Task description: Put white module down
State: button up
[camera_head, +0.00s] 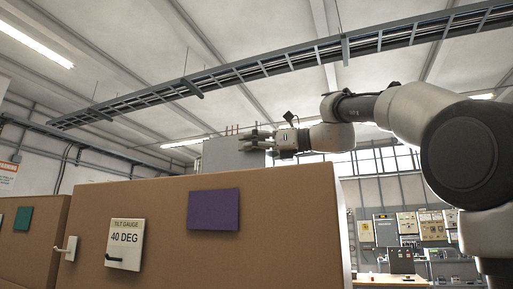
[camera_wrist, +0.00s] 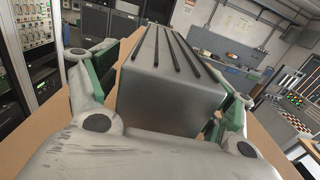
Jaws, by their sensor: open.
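The module (camera_wrist: 165,92) looks grey rather than white, with dark ribs along its top. In the wrist view it fills the space between the fingers of my gripper (camera_wrist: 172,84), which is open, with a green pad on each side. The module seems to rest on a brown surface; its underside is hidden. In the head view a grey box (camera_head: 222,154), likely the same module, shows above the brown cabinet's top edge, just left of and behind my gripper (camera_head: 250,141). I cannot tell whether the pads touch it.
The brown cabinet (camera_head: 275,240) carries a purple panel (camera_head: 213,209) and a white tilt gauge plate (camera_head: 125,244) reading 40 DEG. A white handle (camera_head: 68,249) sticks out at left. Equipment racks (camera_wrist: 38,40) stand at left in the wrist view. A cable tray (camera_head: 300,62) runs overhead.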

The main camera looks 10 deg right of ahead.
jog(key=v, duration=1.2)
